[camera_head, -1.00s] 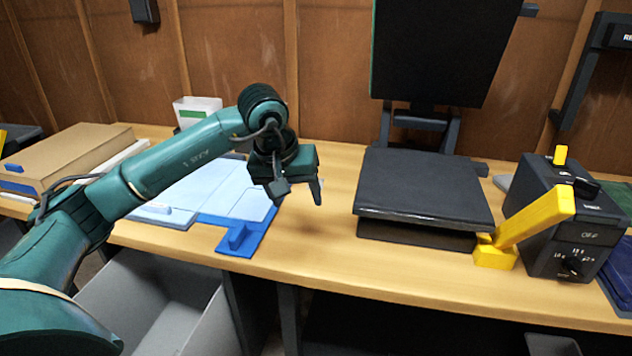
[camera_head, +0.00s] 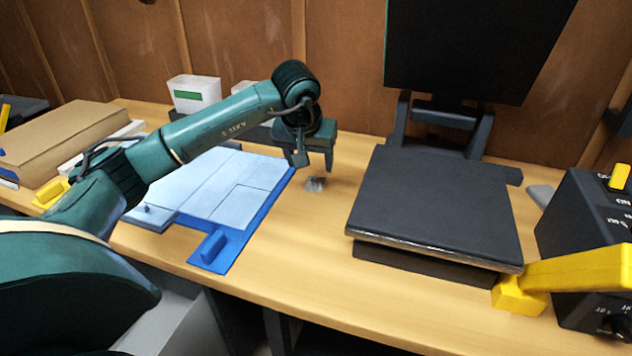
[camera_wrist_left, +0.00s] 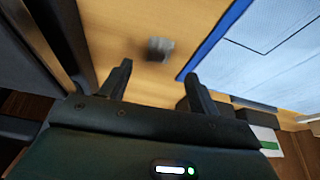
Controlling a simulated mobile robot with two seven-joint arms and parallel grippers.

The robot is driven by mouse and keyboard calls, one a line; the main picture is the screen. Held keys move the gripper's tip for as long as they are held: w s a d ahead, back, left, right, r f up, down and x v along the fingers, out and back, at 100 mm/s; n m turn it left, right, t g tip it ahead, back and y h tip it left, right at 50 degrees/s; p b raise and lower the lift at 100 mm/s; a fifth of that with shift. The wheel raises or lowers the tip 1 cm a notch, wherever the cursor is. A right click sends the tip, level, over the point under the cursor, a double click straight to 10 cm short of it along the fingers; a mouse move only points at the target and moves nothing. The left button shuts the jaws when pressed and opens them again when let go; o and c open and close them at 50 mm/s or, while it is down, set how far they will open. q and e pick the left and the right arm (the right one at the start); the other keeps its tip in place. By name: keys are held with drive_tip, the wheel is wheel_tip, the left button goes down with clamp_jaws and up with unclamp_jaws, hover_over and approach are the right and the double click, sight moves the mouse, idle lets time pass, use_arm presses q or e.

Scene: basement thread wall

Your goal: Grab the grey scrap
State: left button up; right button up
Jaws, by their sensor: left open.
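The grey scrap (camera_head: 315,184) is a small crumpled piece on the wooden table, between the blue board and the black flat-topped machine. It also shows in the left wrist view (camera_wrist_left: 158,49), slightly blurred, beyond the fingertips and roughly between their lines. My left gripper (camera_head: 315,163) is open and empty, its fingers pointing down just above and behind the scrap in the head view. The fingers (camera_wrist_left: 160,78) are apart in the wrist view and do not visibly touch the scrap. My right gripper is not in view.
The blue board (camera_head: 222,250) with pale panels lies left of the scrap. The black machine (camera_head: 435,205) stands close on the right, with a dark screen (camera_head: 475,45) behind. A yellow lever (camera_head: 575,272) is at far right. Bare table lies in front of the scrap.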

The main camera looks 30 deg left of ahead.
sight(314, 180)
use_arm(q)
drive_tip(key=x, duration=0.7)
drive_tip(key=shift+w+a, duration=0.15)
drive_tip(key=shift+w, duration=0.15)
drive_tip(key=shift+c, duration=0.2)
